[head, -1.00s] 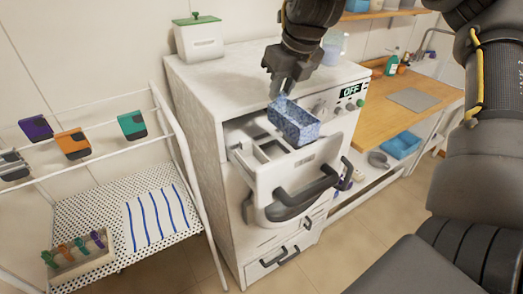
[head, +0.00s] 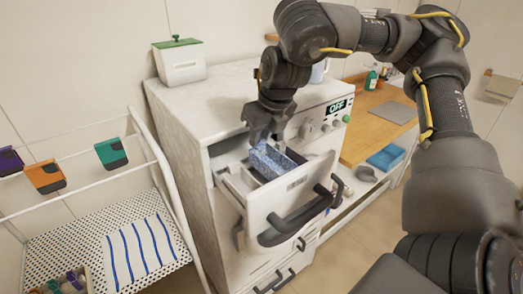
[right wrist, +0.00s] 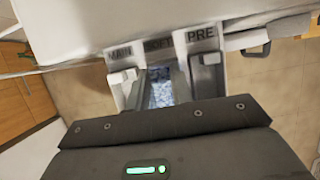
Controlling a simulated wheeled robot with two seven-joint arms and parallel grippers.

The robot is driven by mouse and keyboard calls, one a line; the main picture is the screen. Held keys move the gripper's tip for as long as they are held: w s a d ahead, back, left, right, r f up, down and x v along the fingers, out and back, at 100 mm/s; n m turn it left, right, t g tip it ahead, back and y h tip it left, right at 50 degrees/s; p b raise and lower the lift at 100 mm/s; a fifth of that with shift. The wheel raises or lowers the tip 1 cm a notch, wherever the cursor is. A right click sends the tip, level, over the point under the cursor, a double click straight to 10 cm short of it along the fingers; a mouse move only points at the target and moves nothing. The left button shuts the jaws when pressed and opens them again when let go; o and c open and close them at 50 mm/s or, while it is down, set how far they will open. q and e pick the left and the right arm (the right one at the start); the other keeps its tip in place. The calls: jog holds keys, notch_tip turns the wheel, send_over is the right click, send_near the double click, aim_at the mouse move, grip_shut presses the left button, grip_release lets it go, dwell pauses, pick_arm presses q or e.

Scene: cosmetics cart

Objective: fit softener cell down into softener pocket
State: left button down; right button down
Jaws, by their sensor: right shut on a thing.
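The softener cell (head: 270,160) is a blue speckled block, seen in the head view at the open dispenser drawer (head: 290,193). My right gripper (head: 264,138) is shut on its upper end from above. In the right wrist view the cell (right wrist: 162,90) shows between the fingers, in line with the middle drawer label, which reads like SOFT. The softener pocket is mostly hidden by the cell and gripper. The cell's lower part is hidden by the drawer front, so I cannot tell how deep it sits. My left gripper is not in view.
The drawer is pulled out of a white machine (head: 185,115), with a dark handle (head: 285,228) in front. Labels MAIN and PRE flank the middle one. A wire rack (head: 90,225) stands left. A wooden counter (head: 370,135) is at right.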

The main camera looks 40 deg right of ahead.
aim_at(261, 149)
jog(key=shift+a+f, duration=0.1)
jog(key=shift+f, duration=2)
jog(key=c, duration=1.2)
grip_release()
jog(key=shift+c, duration=0.2)
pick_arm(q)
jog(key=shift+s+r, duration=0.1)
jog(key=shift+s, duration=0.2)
pick_arm(e)
jog(key=shift+r, duration=0.15)
jog(key=v, duration=1.2)
